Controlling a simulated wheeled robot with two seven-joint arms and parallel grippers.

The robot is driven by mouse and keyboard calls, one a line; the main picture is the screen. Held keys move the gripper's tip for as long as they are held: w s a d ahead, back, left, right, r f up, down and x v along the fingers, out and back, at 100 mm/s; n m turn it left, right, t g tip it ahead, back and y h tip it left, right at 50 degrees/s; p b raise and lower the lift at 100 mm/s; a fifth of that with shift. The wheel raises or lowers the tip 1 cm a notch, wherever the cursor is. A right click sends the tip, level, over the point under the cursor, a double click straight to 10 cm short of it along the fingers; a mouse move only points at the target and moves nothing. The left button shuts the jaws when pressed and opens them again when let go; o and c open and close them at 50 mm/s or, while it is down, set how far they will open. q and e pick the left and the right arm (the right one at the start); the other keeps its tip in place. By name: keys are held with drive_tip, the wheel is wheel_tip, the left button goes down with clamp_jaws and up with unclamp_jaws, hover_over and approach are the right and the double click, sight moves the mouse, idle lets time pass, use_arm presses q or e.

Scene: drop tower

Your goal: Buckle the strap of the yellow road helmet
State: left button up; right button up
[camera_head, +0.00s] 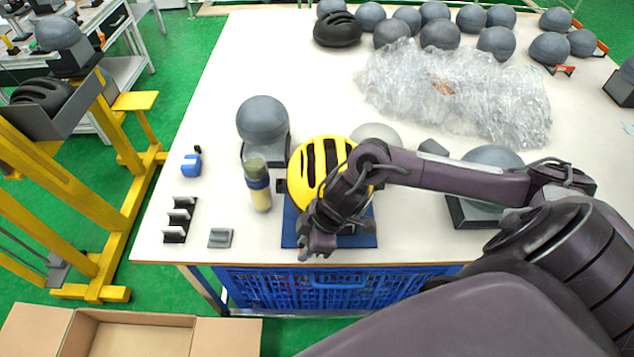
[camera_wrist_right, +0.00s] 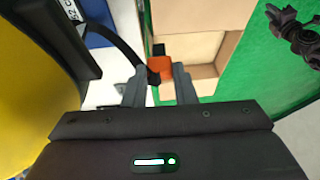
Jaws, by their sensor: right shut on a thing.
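The yellow road helmet (camera_head: 307,168), with black vents, sits over a blue base plate (camera_head: 291,232) near the table's front edge. It fills the left of the right wrist view (camera_wrist_right: 25,105). My right gripper (camera_head: 312,248) is low at the helmet's front side; the arm hides part of the helmet. In the wrist view its fingers (camera_wrist_right: 159,88) are shut on an orange buckle piece (camera_wrist_right: 165,68) on a black strap (camera_wrist_right: 122,48). The strap runs from the helmet's side to the fingers. A dark jointed thing (camera_wrist_right: 292,28) at upper right looks like my left gripper; its jaws are unclear.
Black holders (camera_head: 180,218) and a grey block (camera_head: 220,238) lie farther left. Crumpled clear wrap (camera_head: 450,90) is behind. An open cardboard box (camera_head: 130,335) is below the table's front.

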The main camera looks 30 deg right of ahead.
drive_tip(key=shift+w+a+r+b, duration=0.85)
drive_tip(key=shift+w+a, duration=2.05)
drive_tip(key=shift+w, duration=1.1)
drive_tip(key=w+d+r+p, duration=0.4)
drive_tip(key=d+r, duration=0.1)
drive_tip(key=w+d+r+p, duration=0.4)
drive_tip(key=w+d+r, duration=0.1)
drive_tip(key=shift+d, duration=0.15)
drive_tip(key=shift+f+b, duration=0.45)
drive_tip(key=shift+f, duration=0.5)
drive_tip(key=shift+f, duration=0.2)
drive_tip(key=shift+f, duration=0.25)
drive_tip(key=shift+s+f+b, duration=0.1)
drive_tip(key=shift+f+b, duration=0.5)
drive_tip(key=shift+f, duration=0.55)
